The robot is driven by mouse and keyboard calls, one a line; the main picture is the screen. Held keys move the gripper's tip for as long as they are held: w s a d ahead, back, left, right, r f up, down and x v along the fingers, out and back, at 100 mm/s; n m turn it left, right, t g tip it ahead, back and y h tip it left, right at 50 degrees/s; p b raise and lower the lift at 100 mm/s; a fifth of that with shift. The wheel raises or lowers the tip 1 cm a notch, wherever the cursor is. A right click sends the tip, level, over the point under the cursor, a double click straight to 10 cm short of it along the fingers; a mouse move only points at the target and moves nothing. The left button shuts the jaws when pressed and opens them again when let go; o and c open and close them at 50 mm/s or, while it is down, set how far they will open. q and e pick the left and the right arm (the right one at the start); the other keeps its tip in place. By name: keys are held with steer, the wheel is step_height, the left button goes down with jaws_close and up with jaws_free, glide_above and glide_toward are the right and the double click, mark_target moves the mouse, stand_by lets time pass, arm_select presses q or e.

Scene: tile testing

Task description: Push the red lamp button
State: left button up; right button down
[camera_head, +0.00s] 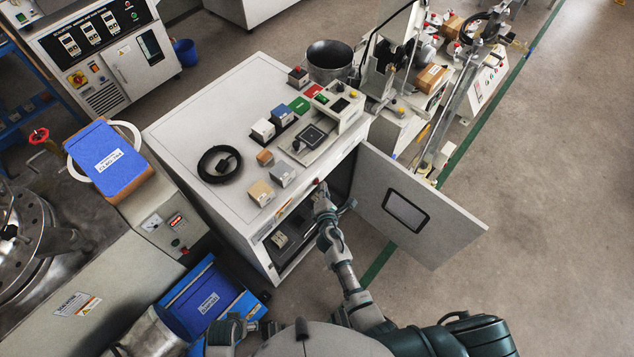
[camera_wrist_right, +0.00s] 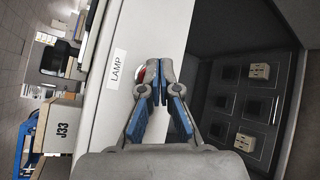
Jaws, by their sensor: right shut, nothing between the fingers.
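The red lamp button (camera_wrist_right: 141,75) shows in the right wrist view beside a "LAMP" label (camera_wrist_right: 117,68) on the light cabinet front. It is partly hidden behind my right gripper (camera_wrist_right: 160,70). That gripper is shut and empty, its fingertips overlapping the button's right edge in the picture; I cannot tell whether they touch. In the head view, the red button (camera_head: 316,181) is a small spot at the cabinet's front edge, with my right gripper (camera_head: 320,190) right at it. Parts of my left arm seem to show at the bottom left, but its jaws are not clear.
The cabinet (camera_head: 185,130) has its door (camera_head: 370,185) swung open to the right. Its dark inside holds switch panels (camera_wrist_right: 259,71). Floor to the right is clear.

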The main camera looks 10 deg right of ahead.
steer(key=shift+w+a, duration=0.25)
steer(key=shift+w, duration=0.15)
stand_by(0.5)
steer(key=shift+s, duration=0.15)
steer(key=shift+s+d, duration=0.5)
steer(key=shift+s, duration=0.1)
steer(key=shift+d, duration=0.1)
steer(key=s+d, duration=0.1)
steer(key=s, duration=0.1)
steer(key=s+d+p, duration=0.1)
steer(key=s+d, duration=0.1)
stand_by(0.5)
stand_by(0.3)
